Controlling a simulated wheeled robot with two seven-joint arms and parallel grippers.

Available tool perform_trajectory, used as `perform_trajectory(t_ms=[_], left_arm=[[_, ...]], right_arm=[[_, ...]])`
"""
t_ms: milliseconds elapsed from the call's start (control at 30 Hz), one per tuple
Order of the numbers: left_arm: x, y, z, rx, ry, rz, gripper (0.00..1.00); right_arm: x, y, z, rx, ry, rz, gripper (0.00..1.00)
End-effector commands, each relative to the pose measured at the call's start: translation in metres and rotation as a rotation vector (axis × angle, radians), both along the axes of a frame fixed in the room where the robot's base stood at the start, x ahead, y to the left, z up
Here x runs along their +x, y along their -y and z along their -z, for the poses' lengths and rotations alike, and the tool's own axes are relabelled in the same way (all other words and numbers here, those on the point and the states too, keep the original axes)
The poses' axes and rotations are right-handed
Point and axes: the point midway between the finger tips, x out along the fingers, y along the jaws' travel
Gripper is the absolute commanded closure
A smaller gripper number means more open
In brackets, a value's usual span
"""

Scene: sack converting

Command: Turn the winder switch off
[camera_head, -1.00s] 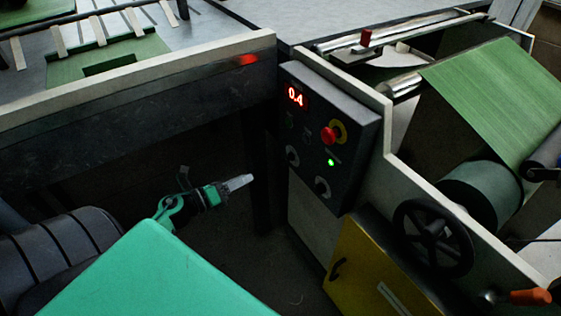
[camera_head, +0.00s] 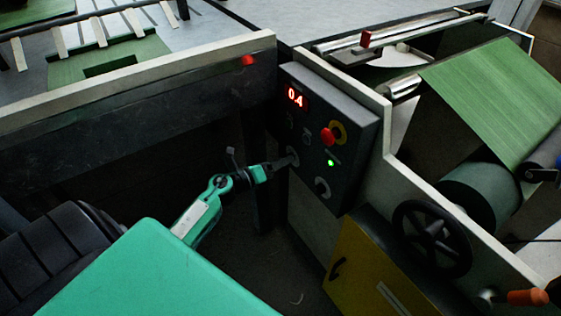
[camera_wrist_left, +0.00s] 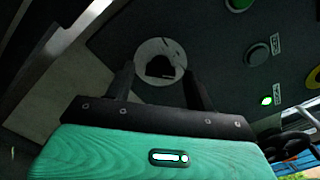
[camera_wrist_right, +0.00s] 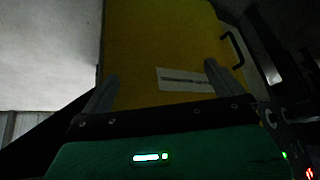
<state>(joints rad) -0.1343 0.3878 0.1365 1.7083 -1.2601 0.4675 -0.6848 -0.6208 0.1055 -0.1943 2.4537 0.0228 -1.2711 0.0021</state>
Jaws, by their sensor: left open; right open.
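The labels are too small to read, so I cannot tell which is the winder switch. My left gripper (camera_head: 288,161) is at the left rotary switch, partly covering it. In the left wrist view, that switch's black knob (camera_wrist_left: 159,67) and pale plate lie between the open fingers (camera_wrist_left: 158,76); contact is not clear. My right gripper (camera_wrist_right: 160,76) is open and empty, facing a yellow door.
A red emergency stop (camera_head: 328,136) and a lit green lamp (camera_head: 331,163) are close to the switches. The yellow door (camera_head: 370,265) with a black handle is below the panel. A black handwheel (camera_head: 433,238) and a green roll stand at right. The table frame is at left.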

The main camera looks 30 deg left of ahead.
Motion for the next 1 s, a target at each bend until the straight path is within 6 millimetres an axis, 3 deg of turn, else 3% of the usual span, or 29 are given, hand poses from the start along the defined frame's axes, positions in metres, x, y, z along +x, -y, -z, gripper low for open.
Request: perform_trajectory(t_ms=[300,533,800,1000], left_arm=[[0.002,0.001,0.0,0.0,0.0,0.0,0.45],[0.002,0.001,0.0,0.0,0.0,0.0,0.9],[0.002,0.001,-0.001,-0.018,-0.007,0.0,0.9],[0.002,0.001,-0.003,-0.087,-0.037,-0.001,0.9]], right_arm=[[0.0,0.0,-0.001,-0.001,0.001,0.001,0.02],[0.0,0.0,-0.001,0.0,0.001,0.0,0.02],[-0.003,0.002,-0.003,-0.008,-0.021,0.001,0.02],[-0.017,0.02,-0.013,-0.053,-0.121,0.029,0.02]])
